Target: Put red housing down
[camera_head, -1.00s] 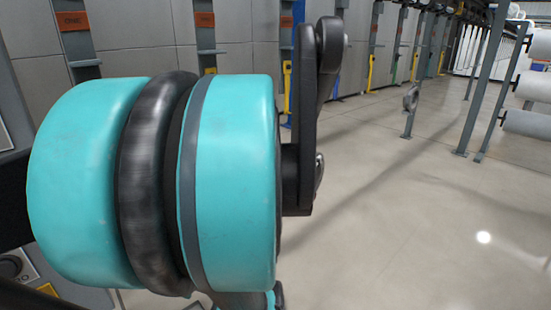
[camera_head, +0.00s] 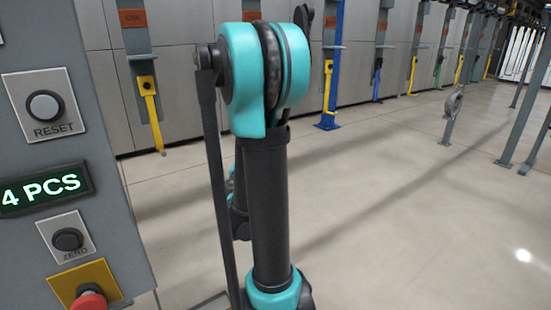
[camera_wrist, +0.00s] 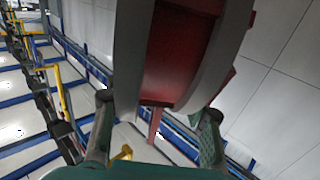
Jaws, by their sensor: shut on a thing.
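The red housing (camera_wrist: 180,55) fills the upper middle of the wrist view. It has a red inside and thick grey curved rims. My gripper (camera_wrist: 158,110) is shut on it, with one finger at the left of the housing and one at the right. The housing is held up in the air, with floor and wall far behind it. The top of the housing is cut off by the picture edge. The head view shows my teal and black arm, but neither the gripper nor the housing can be made out there.
A grey control panel (camera_head: 105,225) stands close at the left, with a RESET button (camera_head: 44,106), a "4 PCS" display (camera_head: 45,190) and a red button (camera_head: 88,300). A grey part (camera_head: 453,103) hangs at the right. Open floor (camera_head: 400,230) lies right of my arm.

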